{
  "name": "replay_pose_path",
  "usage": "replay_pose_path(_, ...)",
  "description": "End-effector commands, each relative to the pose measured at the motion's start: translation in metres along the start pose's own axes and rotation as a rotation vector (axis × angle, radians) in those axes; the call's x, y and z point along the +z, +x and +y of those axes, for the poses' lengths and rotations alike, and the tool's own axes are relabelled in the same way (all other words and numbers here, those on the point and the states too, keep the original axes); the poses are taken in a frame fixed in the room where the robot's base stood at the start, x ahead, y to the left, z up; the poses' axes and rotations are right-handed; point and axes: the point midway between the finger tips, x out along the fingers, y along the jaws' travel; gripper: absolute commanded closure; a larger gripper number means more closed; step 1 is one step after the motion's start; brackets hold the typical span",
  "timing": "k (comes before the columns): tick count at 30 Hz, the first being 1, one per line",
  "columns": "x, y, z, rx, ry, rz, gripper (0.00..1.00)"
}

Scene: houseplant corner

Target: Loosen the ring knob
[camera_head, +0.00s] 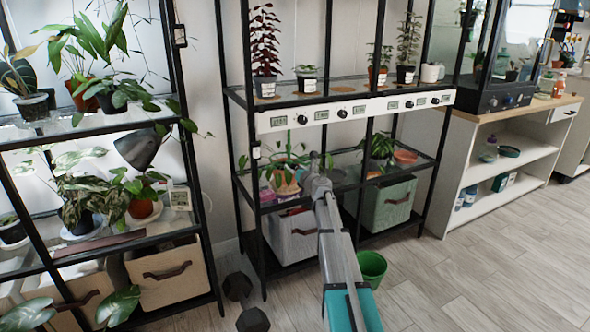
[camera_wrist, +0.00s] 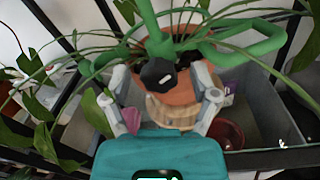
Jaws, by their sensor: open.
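A black knob (camera_wrist: 158,74), which I take for the ring knob, sits on a green support with a ring (camera_wrist: 240,45) around a leafy plant. It faces me in the wrist view. My gripper (camera_wrist: 161,86) is open, with a grey finger on each side of the knob and a visible gap at both sides. I cannot tell how deep the fingertips reach. Behind the knob is the plant's terracotta pot (camera_wrist: 180,92). In the head view, my gripper (camera_head: 304,176) is at the middle shelf by the pot (camera_head: 287,183) and green support (camera_head: 289,143); the knob does not show clearly there.
Black rack posts stand around the shelf (camera_head: 345,178), and plant leaves hang close to my gripper. A white panel with dials (camera_head: 350,110) runs above. Fabric bins (camera_head: 290,237) are below. A green bucket (camera_head: 372,266) and dumbbell (camera_head: 245,300) are on the floor.

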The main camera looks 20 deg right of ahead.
Motion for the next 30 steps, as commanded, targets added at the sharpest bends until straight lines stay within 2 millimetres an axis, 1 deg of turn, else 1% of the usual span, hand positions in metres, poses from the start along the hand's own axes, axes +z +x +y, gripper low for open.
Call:
replay_pose_path(8, 0.0000, 0.0007, 0.0001, 0.000, 0.000, 0.000, 0.23)
replay_pose_path(9, 0.0000, 0.0007, 0.0001, 0.000, 0.000, 0.000, 0.27)
replay_pose_path(11, 0.0000, 0.0006, 0.0001, 0.000, 0.000, 0.000, 0.38)
replay_pose_path(15, 0.0000, 0.0005, 0.0000, 0.000, 0.000, 0.000, 0.64)
replay_pose_path(17, 0.0000, 0.0005, 0.0000, 0.000, 0.000, 0.000, 0.75)
replay_pose_path(18, 0.0000, 0.0006, -0.0001, 0.000, 0.000, 0.000, 0.83)
replay_pose_path(21, 0.0001, 0.0006, -0.0001, 0.000, 0.000, 0.000, 1.00)
replay_pose_path(22, 0.0001, 0.0006, -0.0002, -0.001, 0.000, 0.000, 1.00)
replay_pose_path(23, 0.0012, 0.0002, -0.0045, -0.003, 0.000, -0.001, 1.00)
replay_pose_path(30, 0.0006, 0.0005, -0.0016, -0.003, -0.018, 0.000, 1.00)
